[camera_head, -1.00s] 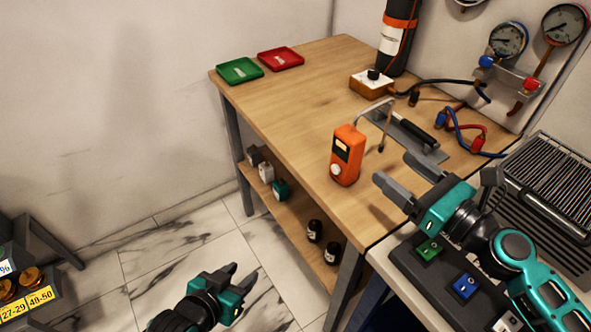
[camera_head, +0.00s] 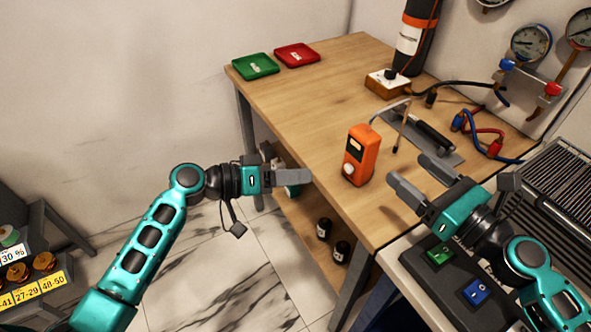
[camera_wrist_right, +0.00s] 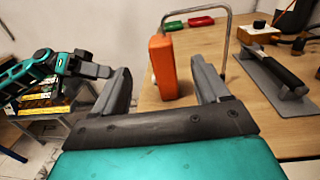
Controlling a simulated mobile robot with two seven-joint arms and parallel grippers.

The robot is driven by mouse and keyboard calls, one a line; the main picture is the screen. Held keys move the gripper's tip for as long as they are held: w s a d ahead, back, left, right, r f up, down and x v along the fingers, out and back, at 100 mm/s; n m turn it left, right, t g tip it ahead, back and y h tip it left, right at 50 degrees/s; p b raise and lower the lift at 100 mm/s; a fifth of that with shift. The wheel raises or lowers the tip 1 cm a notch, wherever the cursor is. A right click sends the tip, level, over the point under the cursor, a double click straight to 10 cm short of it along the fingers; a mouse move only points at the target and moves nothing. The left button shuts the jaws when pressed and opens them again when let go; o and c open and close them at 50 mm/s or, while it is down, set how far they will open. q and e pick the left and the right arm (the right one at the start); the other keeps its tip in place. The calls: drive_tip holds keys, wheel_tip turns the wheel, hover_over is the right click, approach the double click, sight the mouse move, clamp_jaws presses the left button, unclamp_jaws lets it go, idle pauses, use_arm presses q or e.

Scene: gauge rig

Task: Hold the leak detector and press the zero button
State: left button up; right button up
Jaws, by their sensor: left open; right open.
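The leak detector (camera_head: 361,155) is an orange box standing upright on the wooden table, with a dark screen, a pale round knob low on its front and a bent grey probe tube rising behind it. The zero button cannot be made out for certain. My left gripper (camera_head: 308,178) is open and empty, to the left of the detector at the table's edge. My right gripper (camera_head: 416,178) is open and empty, to the right of the detector and apart from it. In the right wrist view the detector (camera_wrist_right: 164,68) shows beyond and between the right fingers (camera_wrist_right: 165,88).
The workbench (camera_head: 310,90) bears a green tray (camera_head: 255,66), a red tray (camera_head: 296,55), a trowel-like tool (camera_head: 432,136) and a box with a black knob (camera_head: 388,82). Gauges (camera_head: 530,42) and hoses are at the right. Bare wood lies left of the detector.

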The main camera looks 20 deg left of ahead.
sight(376, 142)
use_arm(q)
drive_tip(key=shift+r, duration=0.3)
use_arm(e)
drive_tip(key=x, duration=1.3)
drive_tip(key=shift+c, duration=0.2)
drive_tip(key=shift+d, duration=0.1)
drive_tip(key=c, duration=1.2)
use_arm(q)
clamp_jaws()
use_arm(e)
drive_tip(key=shift+c, duration=0.4)
